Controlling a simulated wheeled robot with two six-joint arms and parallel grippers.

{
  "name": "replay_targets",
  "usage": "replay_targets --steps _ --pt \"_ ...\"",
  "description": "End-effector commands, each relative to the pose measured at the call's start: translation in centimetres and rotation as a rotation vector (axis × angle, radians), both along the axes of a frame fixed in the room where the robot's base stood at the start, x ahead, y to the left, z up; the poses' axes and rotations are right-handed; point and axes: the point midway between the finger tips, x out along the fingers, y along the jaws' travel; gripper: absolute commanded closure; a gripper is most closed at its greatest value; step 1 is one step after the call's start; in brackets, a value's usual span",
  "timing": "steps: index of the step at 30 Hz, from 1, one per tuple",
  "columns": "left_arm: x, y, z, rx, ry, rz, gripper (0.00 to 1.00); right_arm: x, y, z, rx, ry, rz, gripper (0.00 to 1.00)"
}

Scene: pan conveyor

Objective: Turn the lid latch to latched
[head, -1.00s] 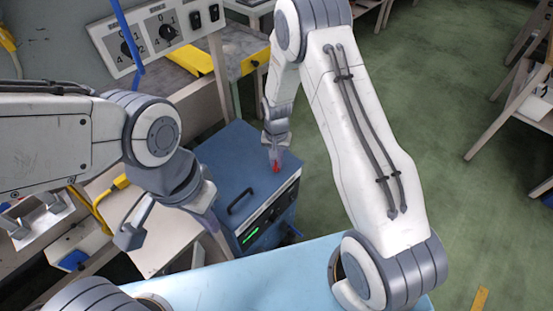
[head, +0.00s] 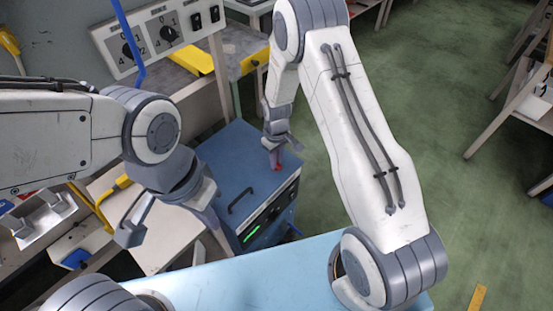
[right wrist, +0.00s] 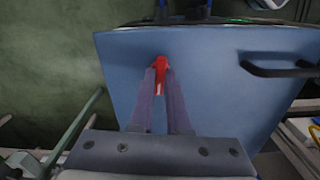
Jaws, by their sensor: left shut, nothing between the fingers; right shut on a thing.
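The lid latch is a small red handle (right wrist: 160,67) on the blue lid (right wrist: 210,95) of a box-shaped machine. In the right wrist view it sits between the fingertips of my right gripper (right wrist: 160,75), which is shut on it. In the head view only a bit of red (head: 278,167) shows below my right gripper (head: 276,158); the fingers hide the rest. The latch's marks or end positions cannot be made out. My left gripper (head: 215,222) is shut and empty, in front of the machine's left side, apart from the latch.
A black bar handle (head: 240,200) stands up from the lid (head: 225,165). The machine's front panel (head: 268,220) has knobs and a green light. A light blue table (head: 250,275) is in front. A bench with a dial panel (head: 160,35) stands behind left. Green floor is open at right.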

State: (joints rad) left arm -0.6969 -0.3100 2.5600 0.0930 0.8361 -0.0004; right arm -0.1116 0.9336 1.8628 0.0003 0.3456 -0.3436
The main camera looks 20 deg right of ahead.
Motion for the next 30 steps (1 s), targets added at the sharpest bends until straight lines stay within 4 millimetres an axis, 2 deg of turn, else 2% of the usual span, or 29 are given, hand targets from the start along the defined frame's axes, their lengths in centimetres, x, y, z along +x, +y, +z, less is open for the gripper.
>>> replay_targets --steps 9,26,27,28,30 --pt "0.0 0.0 0.13 0.0 0.0 0.0 1.0 0.13 0.01 0.07 0.0 -0.004 0.122 1.0" --pt "0.0 0.0 0.14 0.0 0.0 0.0 1.0 0.16 0.01 0.08 0.0 -0.004 0.148 1.0" --pt "0.0 0.0 0.14 0.0 0.0 0.0 1.0 0.17 0.02 0.08 0.0 -0.004 0.148 0.7" --pt "0.0 0.0 0.14 0.0 0.0 0.0 1.0 0.16 0.01 0.08 0.0 -0.004 0.148 0.58" --pt "0.0 0.0 0.14 0.0 0.0 0.0 1.0 0.14 0.01 0.07 0.0 -0.004 0.147 0.55"
